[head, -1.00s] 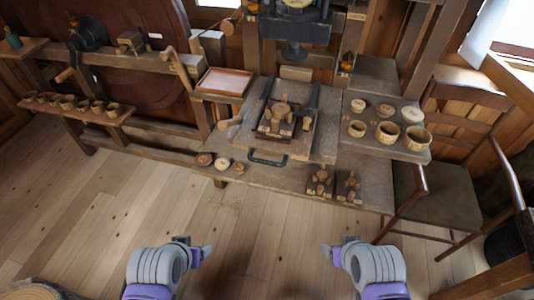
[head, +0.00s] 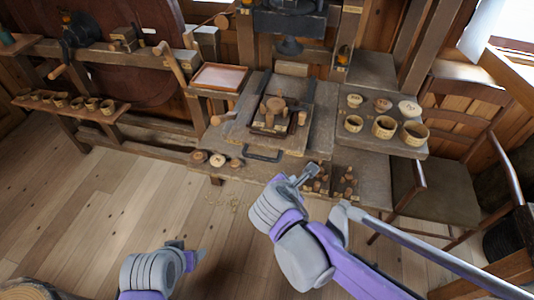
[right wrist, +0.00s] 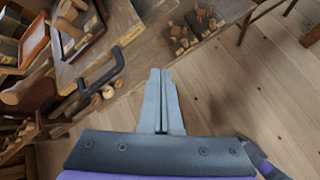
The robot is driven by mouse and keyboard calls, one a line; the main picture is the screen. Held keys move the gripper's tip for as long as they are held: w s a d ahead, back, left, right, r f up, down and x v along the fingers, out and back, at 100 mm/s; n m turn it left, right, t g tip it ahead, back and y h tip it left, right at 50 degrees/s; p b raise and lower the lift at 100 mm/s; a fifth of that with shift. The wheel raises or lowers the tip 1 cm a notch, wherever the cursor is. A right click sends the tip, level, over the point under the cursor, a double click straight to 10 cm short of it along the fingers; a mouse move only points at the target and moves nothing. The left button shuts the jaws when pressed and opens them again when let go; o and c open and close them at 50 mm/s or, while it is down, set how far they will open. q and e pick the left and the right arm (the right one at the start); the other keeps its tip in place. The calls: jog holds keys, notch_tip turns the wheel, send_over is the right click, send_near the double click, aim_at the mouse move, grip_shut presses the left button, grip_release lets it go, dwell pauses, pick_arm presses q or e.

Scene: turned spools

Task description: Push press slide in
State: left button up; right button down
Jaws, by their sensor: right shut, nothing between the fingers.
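The press slide (head: 240,138) is a flat board pulled out toward me from under the press (head: 289,45). A dark bar handle (head: 264,156) is on its front edge; it also shows in the right wrist view (right wrist: 106,76). A wooden fixture with turned pieces (head: 275,115) sits on the slide. My right gripper (head: 313,171) is shut and empty, in front of the bench and to the right of the handle, apart from it. Its closed fingers show in the right wrist view (right wrist: 160,74). My left gripper (head: 201,256) is low over the floor; its fingers are too small to read.
Small wooden rounds (head: 217,160) lie on the bench's lower ledge left of the handle. Two small fixtures with pegs (head: 348,182) stand right of it. Cups and lids sit on the right shelf (head: 368,142). A chair (head: 440,190) stands at right.

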aim_at(272, 148)
jog(key=w+a+r+n+t, duration=0.2)
jog(key=w+a+n, duration=0.2)
jog(key=a+n, duration=0.4)
pick_arm(q)
jog(key=shift+s+f, duration=0.2)
jog(key=shift+f, duration=0.1)
pick_arm(e)
jog(key=shift+n, duration=0.3)
jog(key=x, duration=1)
jog(key=shift+w+r, duration=0.15)
jog(key=shift+r, duration=0.15)
jog(key=shift+w+d, duration=0.2)
jog(key=shift+w, duration=0.25)
jog(key=w+d, duration=0.2)
jog(key=w, duration=0.4)
jog(key=w+d+b, duration=0.1)
jog(key=w+d, duration=0.1)
jog(key=w, duration=0.5)
jog(key=w+d, duration=0.2)
jog(key=w, duration=0.5)
jog(key=shift+w+d+b, duration=0.1)
jog(key=shift+d+b, duration=0.05)
jog(key=shift+b, duration=0.15)
pick_arm(q)
jog(key=shift+s+f, duration=0.4)
jog(key=shift+f, duration=0.4)
pick_arm(e)
jog(key=shift+w+r, duration=0.15)
jog(key=shift+r, duration=0.1)
